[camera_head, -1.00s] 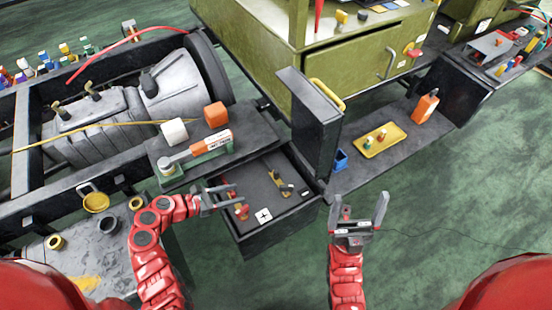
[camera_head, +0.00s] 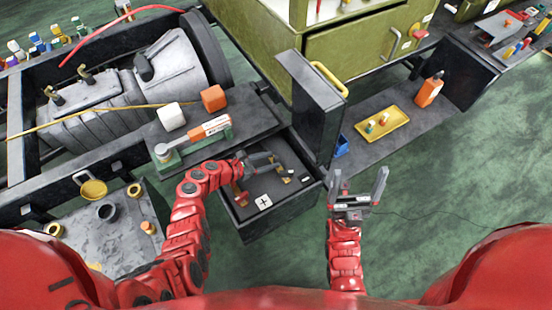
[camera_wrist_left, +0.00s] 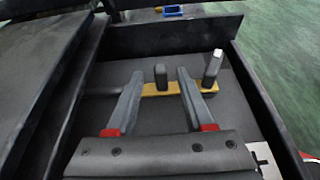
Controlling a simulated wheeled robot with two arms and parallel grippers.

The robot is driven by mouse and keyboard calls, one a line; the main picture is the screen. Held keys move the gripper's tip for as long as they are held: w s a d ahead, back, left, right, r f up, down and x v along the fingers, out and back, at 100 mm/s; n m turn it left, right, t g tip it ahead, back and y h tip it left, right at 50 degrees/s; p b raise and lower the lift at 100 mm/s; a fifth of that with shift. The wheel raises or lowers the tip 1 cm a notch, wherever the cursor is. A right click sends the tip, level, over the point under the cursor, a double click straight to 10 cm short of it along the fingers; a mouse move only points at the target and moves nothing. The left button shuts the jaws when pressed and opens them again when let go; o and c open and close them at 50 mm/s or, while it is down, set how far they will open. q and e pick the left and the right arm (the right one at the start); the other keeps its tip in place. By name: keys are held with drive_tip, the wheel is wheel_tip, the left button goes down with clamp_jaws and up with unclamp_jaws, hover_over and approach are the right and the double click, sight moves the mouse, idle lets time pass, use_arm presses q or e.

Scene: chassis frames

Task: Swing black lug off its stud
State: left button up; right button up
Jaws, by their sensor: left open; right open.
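The black lug (camera_wrist_left: 160,77) shows in the left wrist view as a dark upright block on a flat brass strip (camera_wrist_left: 203,88) inside the open box. A taller grey post (camera_wrist_left: 212,68) rises near the strip's right end. My left gripper (camera_head: 274,163) is open over the box, its fingers one on either side of the dark block, with gaps showing. Whether it is low enough to reach the block I cannot tell. In the head view the arm and fingers partly hide the brass strip (camera_head: 286,179). My right gripper (camera_head: 358,190) is open and empty, right of the box.
The box's raised black lid (camera_head: 308,108) stands at its right back. A red terminal piece (camera_head: 240,197) and a white plus label (camera_head: 264,202) are inside. A shelf with orange and white blocks (camera_head: 171,117) lies behind the arm. A yellow tray (camera_head: 383,124) is at right.

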sight(274, 160)
use_arm(q)
drive_tip(key=shift+b+x, duration=0.3)
drive_tip(key=shift+x, duration=1.3)
clamp_jaws()
